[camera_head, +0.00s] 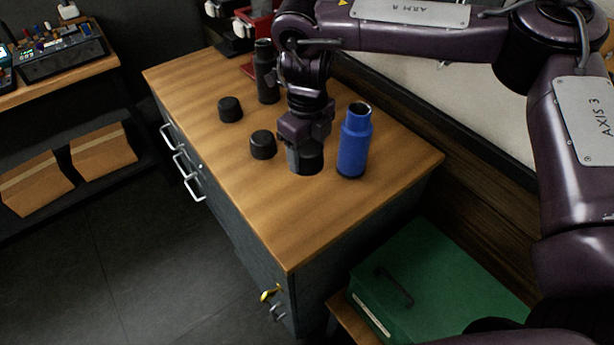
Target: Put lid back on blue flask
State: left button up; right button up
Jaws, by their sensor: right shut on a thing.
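The blue flask (354,142) stands upright and open-topped on the wooden cabinet top. My right gripper (305,160) points down just left of the flask and is shut on a black lid (312,156). The held lid is low, at or just above the wood; I cannot tell whether it touches. Two more black lids lie on the wood to the left, one nearer (263,145) and one farther (230,109). A dark flask (266,72) stands behind my gripper, partly hidden by my arm. My left gripper is not in view.
The wooden cabinet top (290,230) is clear toward its front. A red object (258,24) and dark equipment stand at its back. A green box (435,285) is at the lower right. Cardboard boxes (103,150) sit on a shelf at left.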

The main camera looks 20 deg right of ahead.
aim_at(307, 145)
notch_tip(307, 145, up, 8)
jog(key=shift+r+p, duration=0.2)
jog(key=shift+p, duration=0.1)
